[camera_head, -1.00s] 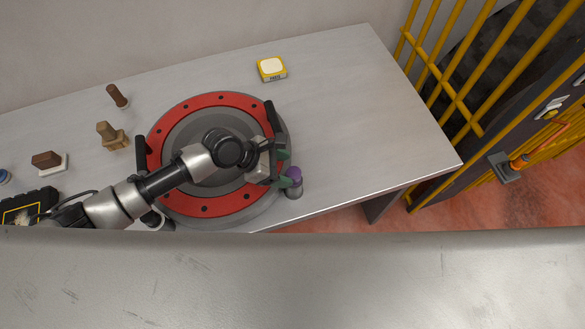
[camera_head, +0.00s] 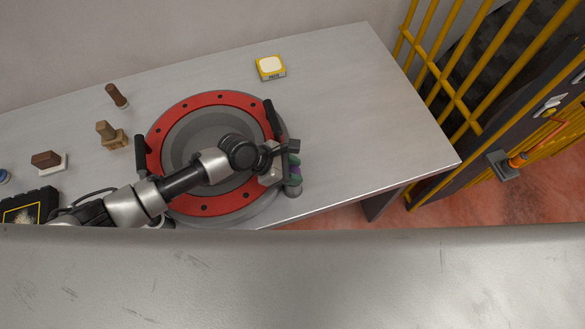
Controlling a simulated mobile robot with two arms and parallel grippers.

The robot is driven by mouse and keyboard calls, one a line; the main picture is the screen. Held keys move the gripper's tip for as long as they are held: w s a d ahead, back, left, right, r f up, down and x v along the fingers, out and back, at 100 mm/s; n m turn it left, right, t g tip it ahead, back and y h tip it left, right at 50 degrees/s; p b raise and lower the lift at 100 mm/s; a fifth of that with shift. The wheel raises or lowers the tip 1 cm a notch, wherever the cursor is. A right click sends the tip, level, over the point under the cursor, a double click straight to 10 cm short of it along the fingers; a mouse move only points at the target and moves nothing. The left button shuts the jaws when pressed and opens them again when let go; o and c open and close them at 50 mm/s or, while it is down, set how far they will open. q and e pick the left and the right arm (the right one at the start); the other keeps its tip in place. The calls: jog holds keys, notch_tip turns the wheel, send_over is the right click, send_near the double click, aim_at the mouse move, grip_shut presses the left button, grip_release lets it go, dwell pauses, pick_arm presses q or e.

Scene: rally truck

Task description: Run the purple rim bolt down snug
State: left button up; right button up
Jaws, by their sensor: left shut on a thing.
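The fixture has a red ring (camera_head: 205,103) with several dark holes around a grey disc. My right gripper is not in view.
Black upright handles (camera_head: 141,155) stand at the ring's edge. Stamps and brushes (camera_head: 108,132), a black box (camera_head: 30,205) and a yellow-and-white box (camera_head: 270,68) lie on the grey table (camera_head: 365,120). The table is clear to the right. Yellow bars (camera_head: 440,75) stand beyond it.

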pick_arm(q)
jog(key=shift+m+g, duration=0.3)
jog(key=shift+m, duration=0.1)
jog(key=shift+m+g, duration=0.3)
jog(key=m+g, duration=0.2)
jog(key=m, duration=0.1)
jog(key=m+g+y+b, duration=0.1)
jog(key=m+g, duration=0.1)
jog(key=m, duration=0.1)
jog(key=shift+w+d+g, duration=0.1)
jog(key=shift+g, duration=0.2)
jog(key=m+g+y, duration=0.1)
jog(key=m, duration=0.1)
jog(key=m+g+y+b, duration=0.1)
jog(key=m, duration=0.1)
jog(key=shift+m+y, duration=0.3)
jog(key=shift+y, duration=0.1)
jog(key=m+g+y, duration=0.1)
jog(key=m, duration=0.1)
jog(key=m+y+b, duration=0.1)
jog(key=m+y, duration=0.1)
jog(key=shift+m+g, duration=0.3)
jog(key=shift+g, duration=0.1)
jog(key=shift+r+m+y, duration=0.15)
jog(key=shift+m+y, duration=1.05)
jog(key=shift+w+m+y+p, duration=0.1)
jog(key=shift+m+y+p, duration=0.4)
jog(key=shift+m+y, duration=0.6)
jog(key=shift+m, duration=0.5)
